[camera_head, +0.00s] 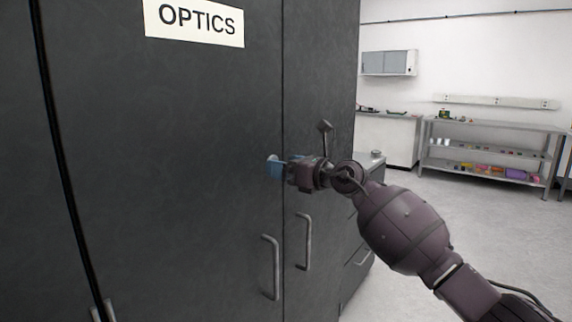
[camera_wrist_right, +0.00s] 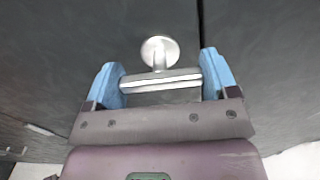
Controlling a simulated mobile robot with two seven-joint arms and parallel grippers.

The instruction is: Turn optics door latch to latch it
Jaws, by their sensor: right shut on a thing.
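The optics door latch (camera_wrist_right: 160,80) shows in the right wrist view as a silver bar on a round mount, on the dark door left of the seam. The bar lies across the picture, between the two blue fingertips of my right gripper (camera_wrist_right: 162,84), which is shut on it. In the head view my right gripper (camera_head: 281,167) is at the door face near the seam and mostly hides the latch. The dark cabinet door (camera_head: 170,150) looks closed and carries an "OPTICS" sign (camera_head: 194,21). My left gripper is not in view.
Two vertical door handles (camera_head: 271,267) and (camera_head: 304,241) stick out below my right gripper. A grey unit with drawers (camera_head: 359,262) stands right of the cabinet. A shelf rack (camera_head: 490,150) stands at the back right, with open floor before it.

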